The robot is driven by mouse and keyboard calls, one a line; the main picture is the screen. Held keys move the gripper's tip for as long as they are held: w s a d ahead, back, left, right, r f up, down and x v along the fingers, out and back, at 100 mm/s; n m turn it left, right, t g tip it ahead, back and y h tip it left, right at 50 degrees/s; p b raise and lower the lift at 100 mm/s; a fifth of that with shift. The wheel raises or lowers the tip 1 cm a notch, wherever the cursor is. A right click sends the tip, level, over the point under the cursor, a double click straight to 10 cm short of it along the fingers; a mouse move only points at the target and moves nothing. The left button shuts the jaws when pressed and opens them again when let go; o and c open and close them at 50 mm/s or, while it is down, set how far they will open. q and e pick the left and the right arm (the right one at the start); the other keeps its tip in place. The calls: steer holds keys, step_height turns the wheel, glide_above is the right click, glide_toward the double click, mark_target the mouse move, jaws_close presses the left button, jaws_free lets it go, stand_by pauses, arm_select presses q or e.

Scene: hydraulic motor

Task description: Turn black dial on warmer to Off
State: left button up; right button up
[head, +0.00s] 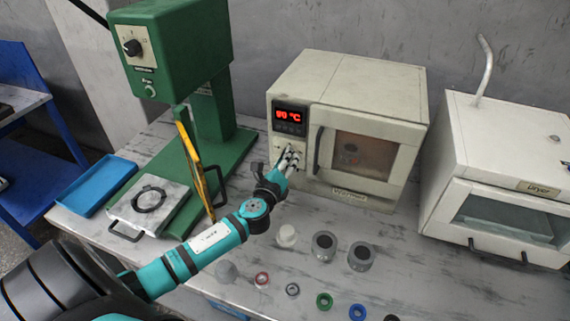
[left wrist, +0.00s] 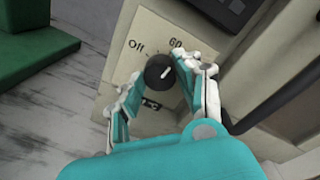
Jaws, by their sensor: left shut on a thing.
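The warmer (head: 385,133) is a cream box with a windowed door and a lit red display (head: 289,115) that seems to read 90 °C. The black dial (left wrist: 158,71) is on its front panel. In the left wrist view its white mark points up and right, away from the "Off" label (left wrist: 136,47) on the left and roughly towards another label. My left gripper (head: 291,158) is at the panel below the display, shut on the dial; it also shows in the left wrist view (left wrist: 166,84). In the head view the gripper mostly hides the dial. My right gripper is not in view.
A green press (head: 180,50) with a yellow lever (head: 192,160) stands left of the warmer, near my left arm. A white dryer (head: 500,150) stands on the right. Grey cups (head: 324,246) and several coloured rings (head: 324,300) lie on the table in front. A blue tray (head: 97,187) is at left.

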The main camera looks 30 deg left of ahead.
arm_select(q)
steer(key=shift+a+n+h+b, duration=0.1)
steer(key=shift+n+h+b, duration=0.45)
steer(key=shift+n, duration=7.05)
steer(key=shift+f, duration=0.1)
steer(key=o, duration=1.2)
steer(key=shift+s, duration=0.1)
steer(key=shift+c, duration=0.2)
